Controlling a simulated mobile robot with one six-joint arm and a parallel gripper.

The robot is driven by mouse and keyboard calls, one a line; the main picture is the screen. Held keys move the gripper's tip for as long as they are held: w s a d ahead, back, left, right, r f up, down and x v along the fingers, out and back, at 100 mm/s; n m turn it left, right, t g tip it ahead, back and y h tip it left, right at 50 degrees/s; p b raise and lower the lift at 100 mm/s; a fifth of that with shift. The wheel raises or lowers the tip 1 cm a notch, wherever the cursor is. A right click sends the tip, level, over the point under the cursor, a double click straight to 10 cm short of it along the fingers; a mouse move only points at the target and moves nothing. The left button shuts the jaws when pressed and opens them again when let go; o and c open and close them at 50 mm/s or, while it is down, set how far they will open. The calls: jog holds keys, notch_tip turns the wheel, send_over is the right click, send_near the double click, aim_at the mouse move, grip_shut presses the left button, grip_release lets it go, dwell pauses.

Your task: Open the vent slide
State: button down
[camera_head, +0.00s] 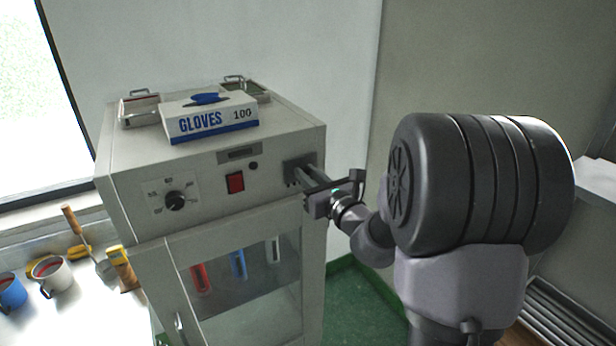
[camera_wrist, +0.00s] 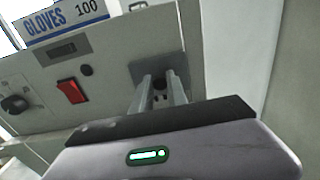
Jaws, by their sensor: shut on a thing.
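The vent slide shows as a dark plate (camera_head: 291,165) at the right end of the cabinet's front panel; in the wrist view the same plate (camera_wrist: 138,72) is square and lies just beyond my fingertips. My gripper (camera_head: 302,174) reaches it from the right, its two fingers pointing at the plate. In the wrist view my gripper (camera_wrist: 161,84) has its fingers close together on a small dark part at the plate. That part is mostly hidden between the fingertips, and how far the slide is open cannot be told.
The panel of the cabinet (camera_head: 130,205) carries a red switch (camera_head: 235,183) and a dial (camera_head: 175,201) left of the plate. A glove box (camera_head: 210,118) and metal trays stand on top. Below is a glass door (camera_head: 240,285). Mugs and tools lie on the left counter.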

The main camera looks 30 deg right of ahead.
aim_at(300, 152)
notch_tip(300, 152, up, 4)
jog(key=shift+r+p, duration=0.2)
jog(key=shift+p, duration=0.95)
jog(key=shift+f, duration=0.1)
jog(key=c, duration=1.3)
grip_release()
